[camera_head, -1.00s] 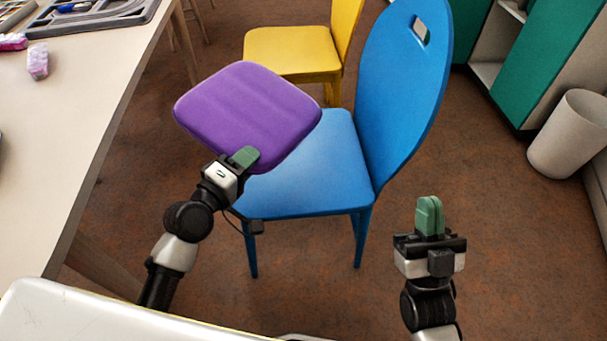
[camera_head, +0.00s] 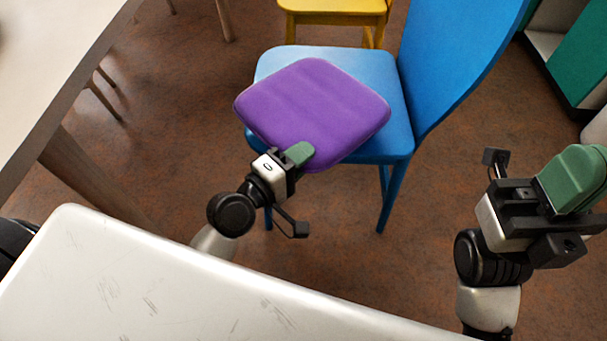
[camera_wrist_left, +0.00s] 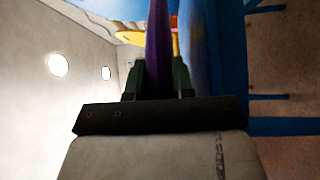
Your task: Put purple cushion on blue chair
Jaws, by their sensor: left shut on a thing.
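The purple cushion (camera_head: 315,105) is over the seat of the blue chair (camera_head: 375,70), covering much of it in the head view. My left gripper (camera_head: 299,154) is shut on the cushion's near corner. In the left wrist view the cushion (camera_wrist_left: 158,45) is edge-on between the two green fingers, with the blue seat (camera_wrist_left: 202,70) alongside its lower face and apparently a small gap between them. My right gripper (camera_head: 572,182) is shut and empty, to the right of the chair.
A yellow chair (camera_head: 338,8) stands behind the blue one. A pale table (camera_head: 50,45) is at the upper left. A green cabinet (camera_head: 575,55) and part of a pale bin (camera_head: 596,128) are at the right. Brown floor is clear around the chair.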

